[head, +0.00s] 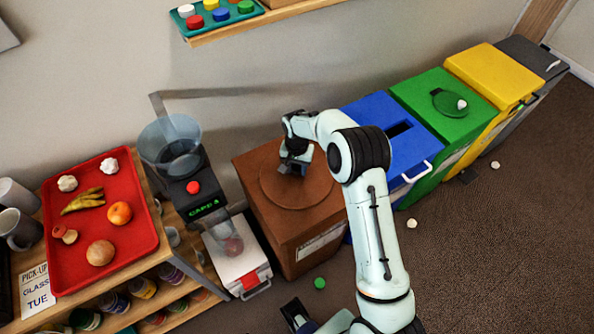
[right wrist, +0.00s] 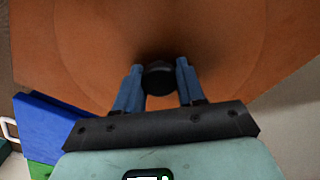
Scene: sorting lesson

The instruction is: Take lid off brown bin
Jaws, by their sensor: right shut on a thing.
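The brown bin (head: 285,235) stands in the middle of the head view, with a label on its front. Its round brown lid (head: 318,193) appears to lie flat on the bin's top. My right gripper (head: 292,166) is over the lid's middle, pointing down. In the right wrist view its two blue fingers are shut on a dark round knob (right wrist: 160,76), one on each side, with the brown lid (right wrist: 90,65) beyond. The knob is hidden in the head view. My left gripper (head: 297,314) shows only partly at the bottom edge, and its opening is unclear.
Blue (head: 385,120), green (head: 440,90), yellow (head: 490,75) and grey bins stand in a row to the right. A green ball (head: 320,283) lies on the floor.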

